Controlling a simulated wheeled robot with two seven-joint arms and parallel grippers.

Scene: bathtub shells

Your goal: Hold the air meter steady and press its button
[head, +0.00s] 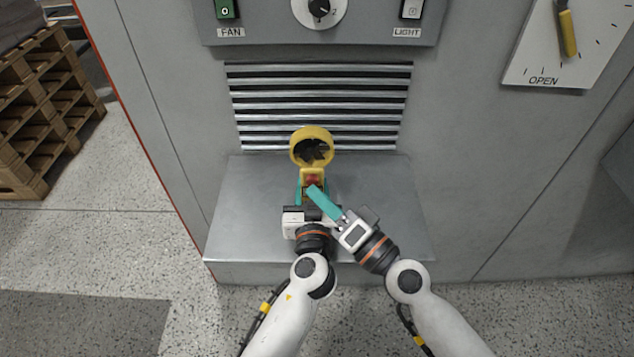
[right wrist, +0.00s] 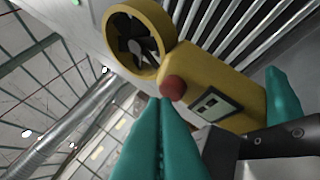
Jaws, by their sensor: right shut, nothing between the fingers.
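The yellow air meter (head: 312,143) stands upright above the metal ledge, its round fan ring at the top. In the right wrist view its yellow body (right wrist: 225,75) shows a red button (right wrist: 172,88) and a small display. My left gripper (head: 304,188) is shut on the meter's lower body; one teal finger shows beside the body in the right wrist view, the other is hidden there. My right gripper (head: 314,190) is shut and empty, its teal fingers angled toward the meter. Its fingertips (right wrist: 165,102) are right at the red button; whether they press it, I cannot tell.
A slatted vent (head: 320,85) is just behind the meter. The metal ledge (head: 250,200) is otherwise bare. Above is a panel with a fan switch (head: 225,9), a dial (head: 319,10) and a light switch (head: 411,9). A wooden pallet stack (head: 40,110) stands at left.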

